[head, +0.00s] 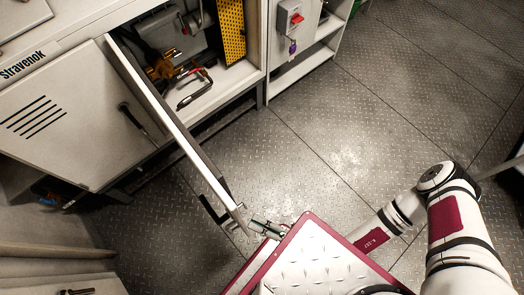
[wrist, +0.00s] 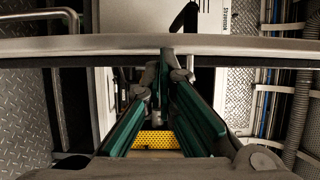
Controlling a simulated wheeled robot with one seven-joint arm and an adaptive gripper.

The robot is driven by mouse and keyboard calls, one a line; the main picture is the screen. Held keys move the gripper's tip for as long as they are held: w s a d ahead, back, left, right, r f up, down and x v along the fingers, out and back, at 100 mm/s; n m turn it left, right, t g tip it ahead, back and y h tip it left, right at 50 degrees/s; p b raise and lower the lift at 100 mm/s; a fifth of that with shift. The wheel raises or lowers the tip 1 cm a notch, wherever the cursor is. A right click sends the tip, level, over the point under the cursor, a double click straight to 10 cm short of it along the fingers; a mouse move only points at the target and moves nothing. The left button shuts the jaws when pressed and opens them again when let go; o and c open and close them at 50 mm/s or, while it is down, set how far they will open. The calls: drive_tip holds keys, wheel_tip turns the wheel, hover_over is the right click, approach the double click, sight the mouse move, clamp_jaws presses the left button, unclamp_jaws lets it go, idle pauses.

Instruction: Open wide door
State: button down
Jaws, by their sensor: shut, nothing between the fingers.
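The wide door (head: 185,140) of the cabinet stands swung out from the front, seen mostly along its long top edge. Its dark handle (head: 211,211) sticks out near the free end. My gripper (head: 256,226) is at that free end, shut and empty. In the head view it looks very close to the door edge; I cannot tell whether it touches. In the wrist view the door's edge (wrist: 90,47) runs across the picture at the tips of my gripper (wrist: 166,62), between green fingers.
The open cabinet holds tools with a red-and-black frame (head: 196,90) and a yellow perforated panel (head: 231,30). A slotted panel (head: 50,115) with a dark handle is left of the door. Patterned metal floor (head: 300,140) is clear to the right.

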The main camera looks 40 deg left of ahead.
drive_tip(key=shift+s, duration=0.45)
drive_tip(key=v, duration=1.2)
drive_tip(key=w+d+r+n+g+h, duration=0.15)
drive_tip(key=w+d+r+h, duration=0.3)
drive_tip(key=w+r, duration=0.65)
drive_tip(key=w+d+r+n+g+h, duration=0.15)
drive_tip(key=w+d+r+h, duration=0.3)
drive_tip(key=w+r, duration=0.7)
drive_tip(key=s+d+r+m+t+h, duration=0.2)
drive_tip(key=d+r+t, duration=0.1)
drive_tip(key=r, duration=0.7)
drive_tip(key=s+d+r+m+t+h, duration=0.2)
drive_tip(key=r+t, duration=0.3)
drive_tip(key=r, duration=0.6)
drive_tip(key=s+d+r+m+t+h, duration=0.1)
drive_tip(key=s+d+r+t+h, duration=0.2)
drive_tip(key=r, duration=0.7)
drive_tip(key=shift+d+r+m+t+h, duration=0.4)
drive_tip(key=shift+d+t+h, duration=0.25)
drive_tip(key=shift+t, duration=0.25)
